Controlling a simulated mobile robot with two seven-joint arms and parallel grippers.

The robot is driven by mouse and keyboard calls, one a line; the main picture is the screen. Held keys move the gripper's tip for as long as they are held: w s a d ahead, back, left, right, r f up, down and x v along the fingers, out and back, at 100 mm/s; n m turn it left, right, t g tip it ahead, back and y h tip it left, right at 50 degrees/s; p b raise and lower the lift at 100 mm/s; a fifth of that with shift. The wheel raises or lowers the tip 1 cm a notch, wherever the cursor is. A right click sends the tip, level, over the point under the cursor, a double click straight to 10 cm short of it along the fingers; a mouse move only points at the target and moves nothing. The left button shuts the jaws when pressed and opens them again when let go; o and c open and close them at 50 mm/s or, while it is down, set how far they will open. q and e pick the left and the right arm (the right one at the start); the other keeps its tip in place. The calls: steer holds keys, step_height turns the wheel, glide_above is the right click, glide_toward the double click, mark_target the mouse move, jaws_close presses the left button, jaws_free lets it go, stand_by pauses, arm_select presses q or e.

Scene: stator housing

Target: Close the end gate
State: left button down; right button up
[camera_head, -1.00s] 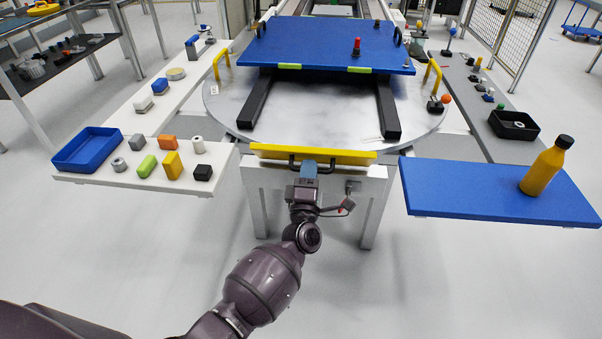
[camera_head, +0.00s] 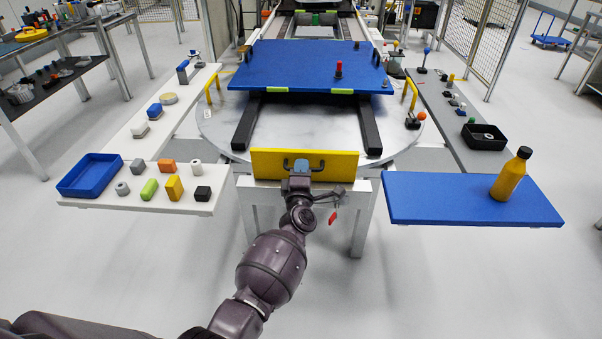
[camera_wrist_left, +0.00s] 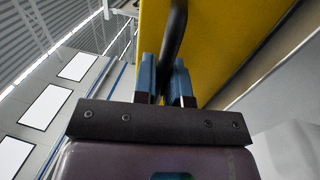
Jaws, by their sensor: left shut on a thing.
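The end gate is a yellow panel (camera_head: 335,165) at the front edge of the round metal turntable. It stands tilted up, its broad face toward me. A black bar handle (camera_head: 315,164) is on that face. My left gripper (camera_head: 302,166) is at the handle's left-middle part. In the left wrist view the blue fingers (camera_wrist_left: 164,75) are shut around the dark handle (camera_wrist_left: 174,30), with the yellow gate (camera_wrist_left: 225,35) behind it. The gate's lower edge is partly hidden by the gripper. My right gripper is not in view.
A blue board (camera_head: 300,62) lies on dark rails over the turntable (camera_head: 215,125). A blue side shelf (camera_head: 430,205) with a yellow bottle (camera_head: 508,178) is at right. A white shelf (camera_head: 100,203) with a blue tray (camera_head: 90,176) and several small parts is at left.

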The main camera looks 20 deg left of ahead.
arm_select(q)
steer(key=shift+w+r, duration=0.25)
steer(key=shift+w, duration=0.05)
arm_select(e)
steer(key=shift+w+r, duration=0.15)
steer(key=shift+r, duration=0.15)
arm_select(q)
steer(key=c, duration=1.2)
jaws_free()
steer(key=shift+f, duration=0.1)
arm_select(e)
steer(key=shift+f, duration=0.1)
arm_select(q)
steer(key=shift+s, duration=0.2)
steer(key=shift+p+v, duration=0.5)
steer(key=shift+v, duration=4.75)
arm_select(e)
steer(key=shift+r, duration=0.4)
